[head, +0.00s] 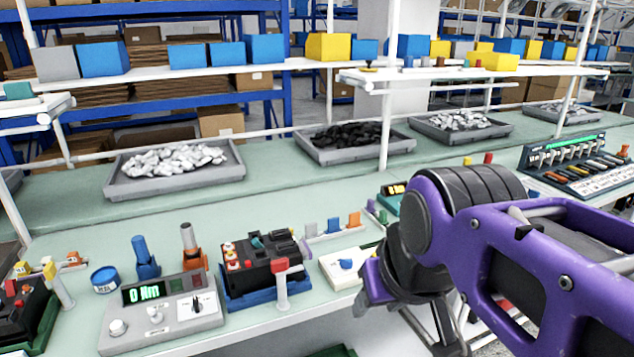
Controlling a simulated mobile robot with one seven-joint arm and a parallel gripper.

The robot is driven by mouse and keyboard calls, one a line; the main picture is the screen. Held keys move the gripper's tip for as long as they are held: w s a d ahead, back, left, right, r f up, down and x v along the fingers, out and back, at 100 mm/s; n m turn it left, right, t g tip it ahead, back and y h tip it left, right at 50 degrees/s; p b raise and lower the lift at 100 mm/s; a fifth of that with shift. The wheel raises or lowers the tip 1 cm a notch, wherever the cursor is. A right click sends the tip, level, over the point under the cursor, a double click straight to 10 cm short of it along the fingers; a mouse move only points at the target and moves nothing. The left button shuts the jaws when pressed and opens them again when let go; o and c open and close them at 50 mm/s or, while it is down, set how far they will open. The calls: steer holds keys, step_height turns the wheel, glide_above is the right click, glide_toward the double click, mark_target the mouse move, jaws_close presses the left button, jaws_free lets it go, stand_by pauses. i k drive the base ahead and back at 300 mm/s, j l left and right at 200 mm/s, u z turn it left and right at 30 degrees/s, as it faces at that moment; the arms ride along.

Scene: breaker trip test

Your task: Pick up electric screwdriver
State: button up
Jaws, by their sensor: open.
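I cannot tell for sure which item is the electric screwdriver. Two upright tool-like items stand on the bench behind the torque meter: a blue one (141,255) in a blue holder, and a grey one (189,240) in an orange holder. My gripper (372,292) is at the end of my purple arm, right of centre, near the bench's front edge. It is open and well to the right of both items, with nothing seen in it. Its fingers are partly hidden by the wrist.
The grey torque meter (160,312) reads "0 Nm". A black breaker (258,262) in a blue fixture and a white box with a blue knob (346,265) stand between the tools and my gripper. Grey trays of parts (175,192) line the back. The green bench (280,205) is clear mid-depth.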

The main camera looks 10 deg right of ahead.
mark_target(192, 248)
steer(key=z, duration=0.8)
steer(key=u, duration=1.55)
